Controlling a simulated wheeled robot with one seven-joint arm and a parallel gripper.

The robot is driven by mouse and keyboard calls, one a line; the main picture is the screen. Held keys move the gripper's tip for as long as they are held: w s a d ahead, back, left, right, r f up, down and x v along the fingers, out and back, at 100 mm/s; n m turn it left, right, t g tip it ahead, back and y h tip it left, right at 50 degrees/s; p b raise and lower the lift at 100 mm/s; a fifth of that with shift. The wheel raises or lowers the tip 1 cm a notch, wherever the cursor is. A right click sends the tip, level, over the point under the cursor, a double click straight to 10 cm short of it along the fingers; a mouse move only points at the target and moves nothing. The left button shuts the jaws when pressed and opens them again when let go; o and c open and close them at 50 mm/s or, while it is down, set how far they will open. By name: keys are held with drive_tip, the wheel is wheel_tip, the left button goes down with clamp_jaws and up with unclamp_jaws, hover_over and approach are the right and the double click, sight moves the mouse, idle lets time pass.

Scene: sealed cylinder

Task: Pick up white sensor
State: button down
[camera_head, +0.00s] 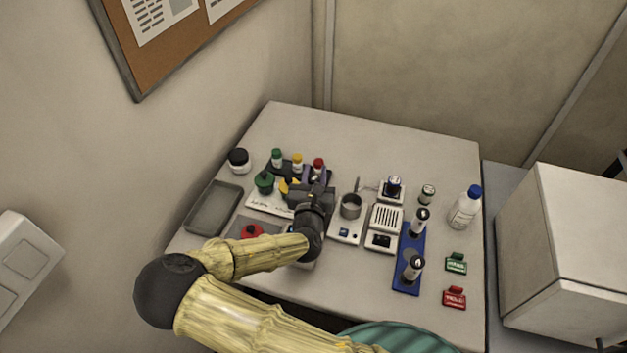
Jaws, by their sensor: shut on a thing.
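My gripper (310,195) is over the middle-left of the table, reached down from the front by my arm. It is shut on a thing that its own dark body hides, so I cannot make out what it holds. A white box with a dark slotted grille (386,217) stands right of the gripper, apart from it. It is the white device most like a sensor that I can see, but I cannot tell for sure.
Left of the gripper are a grey tray (198,226), a black-lidded jar (239,160) and coloured-cap bottles (297,162). Right are a metal cup (351,206), a blue rack (405,285), a blue-capped bottle (465,208), and green (456,262) and red (454,298) labelled items.

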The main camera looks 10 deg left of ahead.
wheel_tip(320, 180, up, 10)
drive_tip(key=shift+b, duration=0.35)
drive_tip(key=shift+w+d+f, duration=0.1)
drive_tip(key=shift+w+d, duration=0.05)
idle(0.4)
